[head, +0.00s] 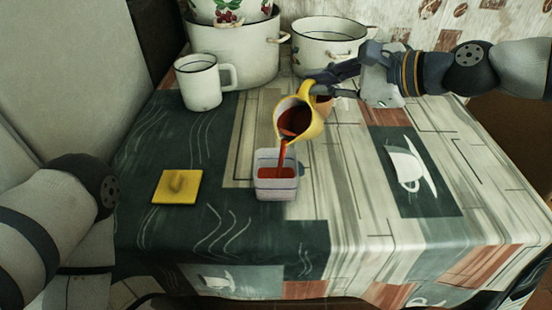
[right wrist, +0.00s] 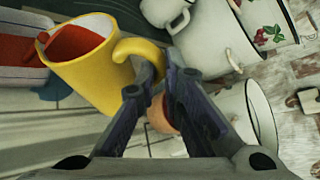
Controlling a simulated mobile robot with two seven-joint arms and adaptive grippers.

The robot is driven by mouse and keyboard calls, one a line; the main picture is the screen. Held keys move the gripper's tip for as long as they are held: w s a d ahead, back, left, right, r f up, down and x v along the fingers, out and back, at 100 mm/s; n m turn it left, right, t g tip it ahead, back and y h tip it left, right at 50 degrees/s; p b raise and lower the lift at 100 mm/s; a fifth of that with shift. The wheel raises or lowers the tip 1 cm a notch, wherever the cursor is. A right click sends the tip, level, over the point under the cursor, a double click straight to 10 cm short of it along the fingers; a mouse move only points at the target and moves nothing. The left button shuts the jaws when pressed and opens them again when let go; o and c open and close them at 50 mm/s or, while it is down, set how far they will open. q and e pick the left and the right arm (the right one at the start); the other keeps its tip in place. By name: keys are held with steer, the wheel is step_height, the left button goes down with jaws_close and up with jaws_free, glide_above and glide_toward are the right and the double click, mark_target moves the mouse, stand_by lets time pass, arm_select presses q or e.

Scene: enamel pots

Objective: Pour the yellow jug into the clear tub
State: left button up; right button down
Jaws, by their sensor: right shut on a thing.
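The yellow jug (head: 315,122) is tilted over the clear tub (head: 277,188), its mouth toward the tub. Red liquid runs from its lip in a stream into the tub, where red liquid shows inside. My right gripper (head: 320,86) is shut on the jug's handle and holds the jug above the table. In the right wrist view, the fingers (right wrist: 159,74) close around the handle of the jug (right wrist: 98,82), with red liquid at its mouth. The tub (right wrist: 14,76) is partly cut off there. My left arm shows at the lower left, but its gripper is out of view.
A white mug (head: 200,86) stands at the back left, before a large enamel pot (head: 236,58). Another white pot (head: 312,52) stands behind my right gripper. A yellow square lid (head: 177,187) lies left of the tub. The table's right side is clear.

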arm_select(q)
steer(key=shift+w+r+t+p, duration=0.3)
steer(key=shift+w+r+p, duration=0.45)
steer(key=shift+r, duration=0.1)
arm_select(e)
steer(key=shift+s+a+r+n+t, duration=0.15)
steer(key=shift+s+r+n+t, duration=0.15)
steer(key=shift+r, duration=0.2)
steer(key=shift+s+a+r+n+t, duration=0.15)
steer(key=shift+s+r+n+t, duration=0.15)
steer(key=shift+r, duration=0.2)
steer(key=shift+r, duration=0.1)
arm_select(q)
steer(key=shift+w+r, duration=0.2)
steer(key=shift+r, duration=0.05)
arm_select(e)
steer(key=shift+s+a, duration=0.1)
arm_select(q)
steer(key=shift+w+r+t+p, duration=0.3)
steer(key=shift+w+r+p, duration=0.2)
steer(key=shift+p, duration=0.15)
arm_select(e)
steer(key=shift+s+a+r+n+t, duration=0.15)
steer(key=shift+s+r+n+t, duration=0.15)
steer(key=shift+r+n, duration=0.2)
steer(key=shift+f+h, duration=0.15)
steer(key=shift+h, duration=0.15)
